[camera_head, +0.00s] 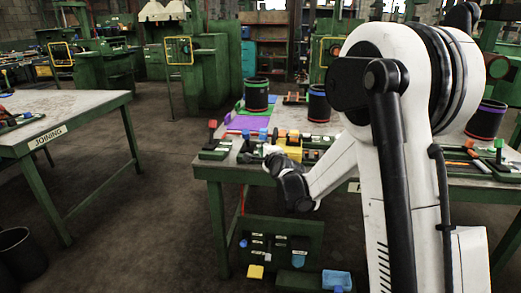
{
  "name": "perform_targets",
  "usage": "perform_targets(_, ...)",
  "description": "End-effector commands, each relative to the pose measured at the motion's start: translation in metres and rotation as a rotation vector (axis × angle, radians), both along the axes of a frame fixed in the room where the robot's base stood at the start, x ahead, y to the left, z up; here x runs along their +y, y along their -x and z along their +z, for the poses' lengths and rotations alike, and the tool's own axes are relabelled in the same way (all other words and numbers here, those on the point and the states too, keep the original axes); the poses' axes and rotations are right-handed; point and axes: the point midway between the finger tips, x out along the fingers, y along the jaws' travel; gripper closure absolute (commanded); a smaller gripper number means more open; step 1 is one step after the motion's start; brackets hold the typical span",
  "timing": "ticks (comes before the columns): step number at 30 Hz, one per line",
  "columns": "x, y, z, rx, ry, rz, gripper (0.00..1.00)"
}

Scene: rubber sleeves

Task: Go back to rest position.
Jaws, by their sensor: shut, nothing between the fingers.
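My white and black arm fills the right half of the head view. Its dark end, my gripper (279,163), is held at the front edge of a green-legged workbench (225,172). It is shut and holds nothing. It looks small and dark here, and its exact gap from the bench items cannot be told. Black cylindrical containers stand on this bench: one with a green band (257,95), one with a blue band (319,103), and one with a purple band (486,119) behind my arm. My arm hides the middle of the bench.
A second bench labelled JOINING (60,130) stands at the left, with open floor (150,200) between the two. A black bin (20,252) is at the lower left. Green machines (203,75) stand behind.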

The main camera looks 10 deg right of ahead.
Motion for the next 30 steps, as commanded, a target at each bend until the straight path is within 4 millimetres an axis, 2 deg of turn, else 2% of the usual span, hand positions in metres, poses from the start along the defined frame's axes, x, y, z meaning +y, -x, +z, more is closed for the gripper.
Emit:
perform_targets(5, 0.003, 0.010, 0.012, 0.015, 0.039, 0.017, 1.00)
perform_targets(11, 0.015, 0.048, 0.050, 0.072, 0.203, 0.086, 1.00)
perform_targets(21, 0.030, 0.136, 0.102, 0.182, 0.518, 0.238, 1.00)
perform_targets(30, 0.037, 0.226, 0.128, 0.275, 0.786, 0.386, 1.00)
